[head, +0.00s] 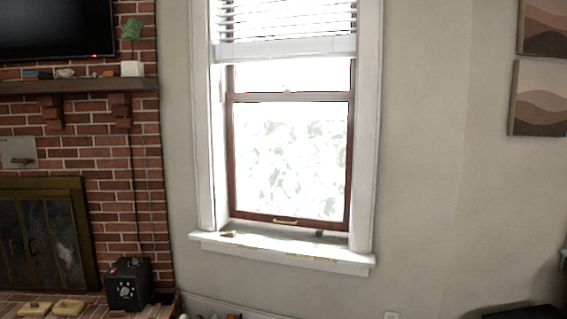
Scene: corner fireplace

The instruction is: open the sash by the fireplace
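The window sash (290,98) by the fireplace has a dark red-brown wooden frame. Its bottom rail (250,215) sits low, close above the white sill (300,247), and the sash looks shut. A small brass-coloured handle (286,221) is at the middle of the bottom rail. White blinds (284,20) cover the top of the window. The brick fireplace (115,190) is at the left, with a dark screen (40,235) in a brass-coloured frame. Neither of my grippers shows in the head view.
Small objects, one brown (229,233) and one dark (320,233), lie on the sill. A black box with a dial (127,284) stands on the hearth at the lower left. A wooden mantel (75,86) juts out left of the window. Bare wall (440,190) lies to the right.

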